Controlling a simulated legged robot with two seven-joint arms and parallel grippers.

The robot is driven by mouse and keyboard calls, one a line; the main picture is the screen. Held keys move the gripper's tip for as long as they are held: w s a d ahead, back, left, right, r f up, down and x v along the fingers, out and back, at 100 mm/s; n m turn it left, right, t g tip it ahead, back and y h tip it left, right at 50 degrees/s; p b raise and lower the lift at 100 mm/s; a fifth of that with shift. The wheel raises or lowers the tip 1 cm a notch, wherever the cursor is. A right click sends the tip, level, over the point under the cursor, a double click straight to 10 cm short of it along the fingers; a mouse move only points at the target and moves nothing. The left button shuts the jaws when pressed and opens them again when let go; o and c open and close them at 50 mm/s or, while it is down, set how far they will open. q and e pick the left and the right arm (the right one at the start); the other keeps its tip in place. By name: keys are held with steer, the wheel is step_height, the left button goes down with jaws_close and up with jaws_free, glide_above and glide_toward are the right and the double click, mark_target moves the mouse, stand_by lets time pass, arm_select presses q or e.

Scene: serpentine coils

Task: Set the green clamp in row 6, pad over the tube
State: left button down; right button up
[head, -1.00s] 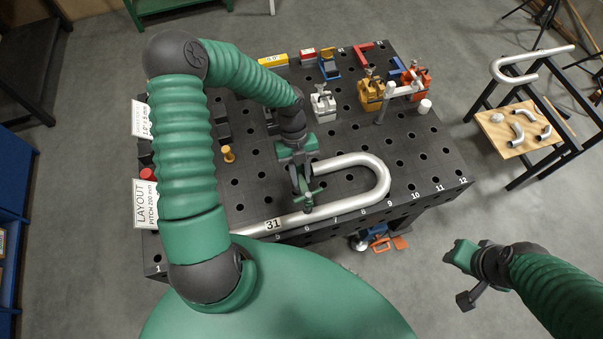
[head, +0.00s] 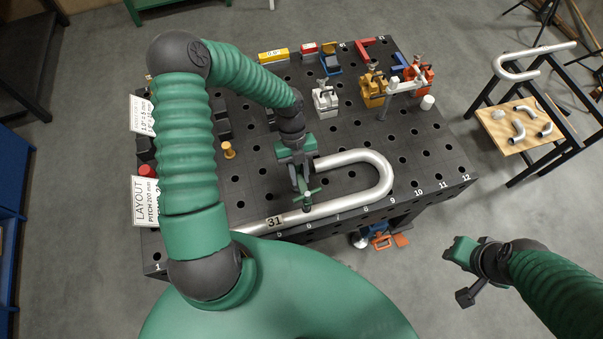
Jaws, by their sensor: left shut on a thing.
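My left gripper (head: 299,176) is shut on the green clamp (head: 312,193), which has a small cross handle. The clamp is at the near run of the silver tube (head: 345,204), close to the number 6 side of the table. The gripper hides much of the clamp, so I cannot tell whether its pad touches the tube. The tube lies as a U with its bend at the right and a tag 31 (head: 274,222) on its near run.
The black perforated table (head: 430,160) has numbered rows along its near edge. A yellow-orange peg (head: 228,150) stands left.

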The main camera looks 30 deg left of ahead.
arm_select(q)
steer(key=shift+a+f, duration=0.2)
steer(key=shift+a, duration=0.2)
steer(key=shift+d, duration=0.3)
steer(key=shift+d+f, duration=0.2)
steer(key=shift+f, duration=0.05)
steer(key=shift+f+b, duration=0.3)
steer(key=shift+a+f, duration=0.15)
steer(key=shift+a, duration=0.05)
steer(key=c, duration=1.2)
jaws_free()
steer(key=shift+d, duration=0.15)
arm_select(e)
steer(key=shift+a+f, duration=0.1)
steer(key=shift+f, duration=0.25)
arm_select(q)
steer(key=shift+o, duration=0.2)
